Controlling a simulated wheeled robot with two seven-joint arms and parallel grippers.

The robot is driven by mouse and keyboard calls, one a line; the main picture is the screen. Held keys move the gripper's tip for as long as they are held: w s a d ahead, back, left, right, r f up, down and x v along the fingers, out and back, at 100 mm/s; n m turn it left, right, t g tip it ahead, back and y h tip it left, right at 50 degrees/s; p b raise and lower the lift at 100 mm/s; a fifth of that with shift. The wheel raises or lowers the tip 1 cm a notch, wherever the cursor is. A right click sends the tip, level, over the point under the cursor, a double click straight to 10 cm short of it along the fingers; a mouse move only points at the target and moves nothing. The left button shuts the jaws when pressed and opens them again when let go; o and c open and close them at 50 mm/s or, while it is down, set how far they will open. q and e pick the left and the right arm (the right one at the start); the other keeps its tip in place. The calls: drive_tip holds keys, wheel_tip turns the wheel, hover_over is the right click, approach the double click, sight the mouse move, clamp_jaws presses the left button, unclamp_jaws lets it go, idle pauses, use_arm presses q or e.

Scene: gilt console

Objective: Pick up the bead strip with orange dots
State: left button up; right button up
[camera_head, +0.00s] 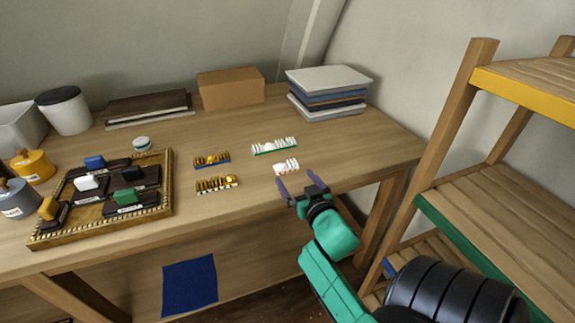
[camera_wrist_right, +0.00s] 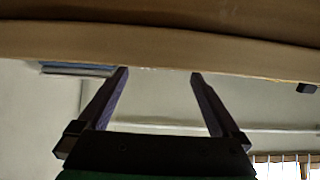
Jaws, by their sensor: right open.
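Several small bead strips lie on the wooden table. A short white strip with small reddish-orange marks (camera_head: 286,167) lies nearest my right gripper; the marks are too small to be sure of. A white strip on a green base (camera_head: 273,147) is just behind it. To the left are a gold strip on a blue base (camera_head: 211,160) and a gold strip on a white base (camera_head: 217,184). My right gripper (camera_head: 299,183) is open and empty at the table's front edge, just in front of the short white strip. Its spread fingers (camera_wrist_right: 160,75) show in the wrist view with nothing between them. My left gripper is out of view.
A gilt tray (camera_head: 164,185) with several coloured-handled stamps stands at the left, with canisters (camera_head: 63,110) behind. A cardboard box (camera_head: 230,90) and stacked books (camera_head: 325,92) stand at the back. A wooden shelf unit (camera_head: 480,205) is at the right. The table between strips and box is clear.

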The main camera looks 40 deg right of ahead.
sight(288, 168)
drive_tip(key=x, duration=0.8)
drive_tip(key=shift+r, duration=0.2)
drive_tip(key=shift+w, duration=0.1)
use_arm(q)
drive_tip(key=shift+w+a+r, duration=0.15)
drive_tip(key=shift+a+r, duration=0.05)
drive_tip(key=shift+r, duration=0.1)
